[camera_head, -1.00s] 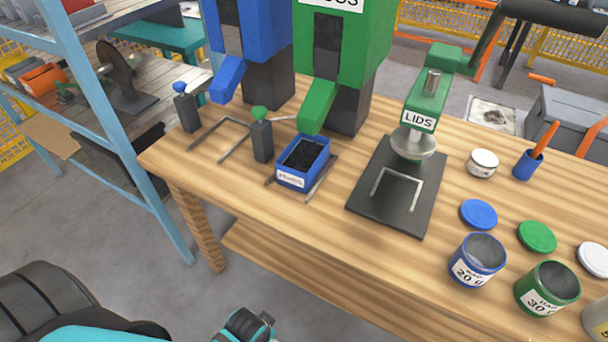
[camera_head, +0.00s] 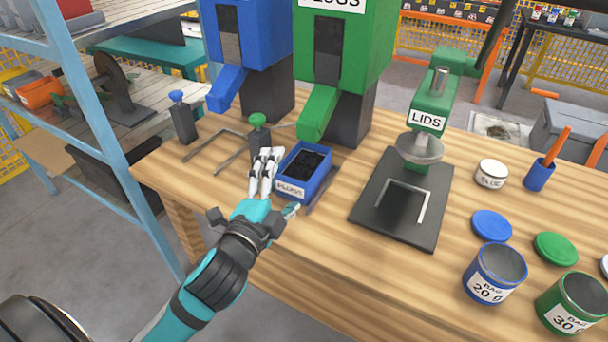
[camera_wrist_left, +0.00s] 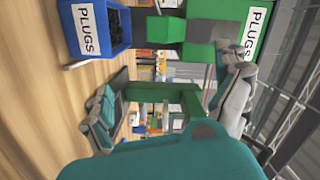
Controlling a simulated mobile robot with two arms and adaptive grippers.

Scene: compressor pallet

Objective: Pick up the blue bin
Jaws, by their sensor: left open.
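The blue bin (camera_head: 318,181) stands upright on the wooden workbench below the green dispenser's chute. It has a white PLUGS label and black pieces inside. My left gripper (camera_head: 266,168) is at the bin's left side in the head view, its pale fingers open and pointing toward the back of the bench. I cannot tell whether a finger touches the bin. In the left wrist view the bin (camera_wrist_left: 121,42) is at the upper left, outside the spread fingers of the gripper (camera_wrist_left: 172,108). My right gripper is not in view.
The green dispenser (camera_head: 345,55) and blue dispenser (camera_head: 250,35) stand behind. A green-knobbed post (camera_head: 258,135) is close to my fingers. A dark plate (camera_head: 400,205) with the LIDS press is to the right. Open blue (camera_head: 494,275) and green (camera_head: 570,303) cans stand at the front right.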

